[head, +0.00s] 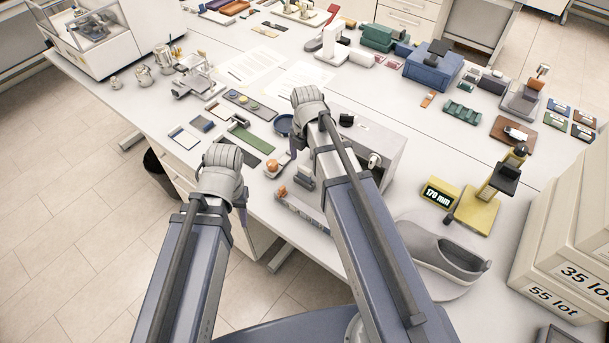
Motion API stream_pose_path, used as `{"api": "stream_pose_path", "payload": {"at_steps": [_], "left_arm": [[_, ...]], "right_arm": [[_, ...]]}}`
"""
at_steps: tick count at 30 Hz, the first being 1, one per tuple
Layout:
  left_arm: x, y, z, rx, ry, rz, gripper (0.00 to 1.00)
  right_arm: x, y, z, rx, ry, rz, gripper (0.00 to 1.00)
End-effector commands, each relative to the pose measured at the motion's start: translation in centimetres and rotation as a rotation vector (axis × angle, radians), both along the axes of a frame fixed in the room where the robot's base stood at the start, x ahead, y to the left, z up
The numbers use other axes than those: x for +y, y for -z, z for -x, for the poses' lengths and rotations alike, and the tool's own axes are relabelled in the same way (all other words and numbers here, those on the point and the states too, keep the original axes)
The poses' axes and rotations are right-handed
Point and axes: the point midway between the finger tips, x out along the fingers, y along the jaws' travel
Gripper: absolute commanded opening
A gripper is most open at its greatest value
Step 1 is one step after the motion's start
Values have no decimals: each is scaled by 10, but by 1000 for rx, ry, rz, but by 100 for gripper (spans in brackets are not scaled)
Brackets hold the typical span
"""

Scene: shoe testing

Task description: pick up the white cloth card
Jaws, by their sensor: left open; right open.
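A small white card with a dark border (184,138), which looks like the white cloth card, lies flat near the table's front left edge. My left gripper (241,212) hangs beyond the end of my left arm, to the right of and nearer than the card, apart from it. Its fingers are mostly hidden behind my wrist. My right gripper (294,150) is over the middle of the table, well right of the card, its fingers largely hidden by my arm. Neither gripper shows anything held.
A blue-grey swatch (201,124) and a green strip (251,139) lie close to the card. A metal instrument (193,82) stands behind it. A grey machine (375,140) is beside my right arm. A grey shoe (440,247) and yellow gauge (478,210) stand at right.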

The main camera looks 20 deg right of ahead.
Motion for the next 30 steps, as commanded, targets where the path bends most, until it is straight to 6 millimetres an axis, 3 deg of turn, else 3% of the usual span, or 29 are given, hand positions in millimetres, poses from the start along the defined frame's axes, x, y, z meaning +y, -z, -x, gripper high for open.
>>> {"api": "stream_pose_path", "payload": {"at_steps": [10, 20, 30], "left_arm": [[0, 45, 0, 0, 0, 0, 50], [0, 46, 0, 0, -1, 0, 50], [0, 46, 0, 0, 0, 0, 50]], "right_arm": [[3, 44, -3, 0, 0, 0, 98], [3, 46, -3, 0, 0, 0, 98], [3, 46, -3, 0, 0, 0, 60]]}}
